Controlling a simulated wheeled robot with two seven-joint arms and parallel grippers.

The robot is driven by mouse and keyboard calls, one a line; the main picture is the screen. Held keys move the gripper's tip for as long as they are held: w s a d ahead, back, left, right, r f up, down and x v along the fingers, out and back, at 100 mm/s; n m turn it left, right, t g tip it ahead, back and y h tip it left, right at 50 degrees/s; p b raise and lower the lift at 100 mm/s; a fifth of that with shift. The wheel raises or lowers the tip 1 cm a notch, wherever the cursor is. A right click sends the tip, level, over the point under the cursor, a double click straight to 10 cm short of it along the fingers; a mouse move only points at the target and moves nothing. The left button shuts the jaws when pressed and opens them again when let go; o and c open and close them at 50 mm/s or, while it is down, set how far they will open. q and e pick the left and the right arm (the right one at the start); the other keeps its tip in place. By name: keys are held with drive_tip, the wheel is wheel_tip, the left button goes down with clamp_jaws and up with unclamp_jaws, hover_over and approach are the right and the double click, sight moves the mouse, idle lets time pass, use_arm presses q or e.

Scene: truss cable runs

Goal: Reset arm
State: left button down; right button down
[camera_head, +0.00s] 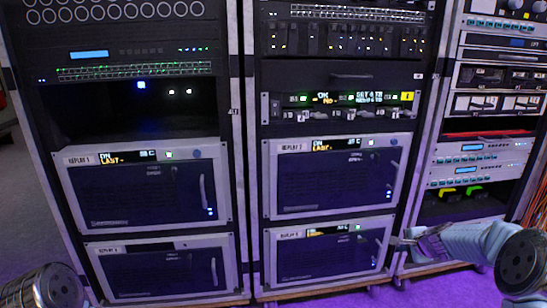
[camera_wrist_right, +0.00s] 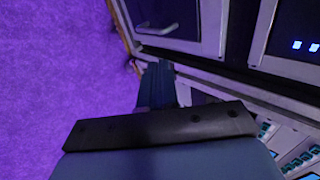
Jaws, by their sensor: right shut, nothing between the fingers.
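My right gripper (camera_head: 397,241) comes in from the lower right in the head view. It is shut and empty, with its tips in front of the right edge of the lower replay unit (camera_head: 312,262) in the middle rack. I cannot tell whether the tips touch the unit or its handle (camera_head: 383,243). In the right wrist view the shut fingers (camera_wrist_right: 157,78) point toward a light frame with a handle (camera_wrist_right: 157,29). My left gripper is out of view; only part of my left arm shows at the lower left in the head view.
Three equipment racks stand side by side. An upper replay unit (camera_head: 335,178) sits above the lower one. The left rack holds two similar units (camera_head: 145,190). Purple floor (camera_head: 450,290) is open in front. Orange cables (camera_head: 537,200) hang at the far right.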

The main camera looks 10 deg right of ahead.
drive_tip(key=s+a+f+n+g+y, duration=0.1)
drive_tip(key=s+a+f+n+g, duration=0.1)
drive_tip(key=s+a+f+n, duration=0.45)
drive_tip(key=s+a+f+n+g+y, duration=0.15)
drive_tip(key=s+a+f, duration=0.25)
drive_tip(key=a+f, duration=0.6)
drive_tip(key=s+a+f+n+g+y, duration=0.1)
drive_tip(key=s+a+f+n+g, duration=0.15)
drive_tip(key=s+a+f, duration=0.6)
drive_tip(key=s+a+n+g+y+p, duration=0.15)
drive_tip(key=s+a+n, duration=0.45)
drive_tip(key=s+a, duration=0.6)
wheel_tip(320, 180, up, 11)
drive_tip(key=p, duration=1.1)
drive_tip(key=shift+g+p, duration=0.3)
drive_tip(key=shift+g, duration=0.05)
drive_tip(key=shift+w, duration=0.15)
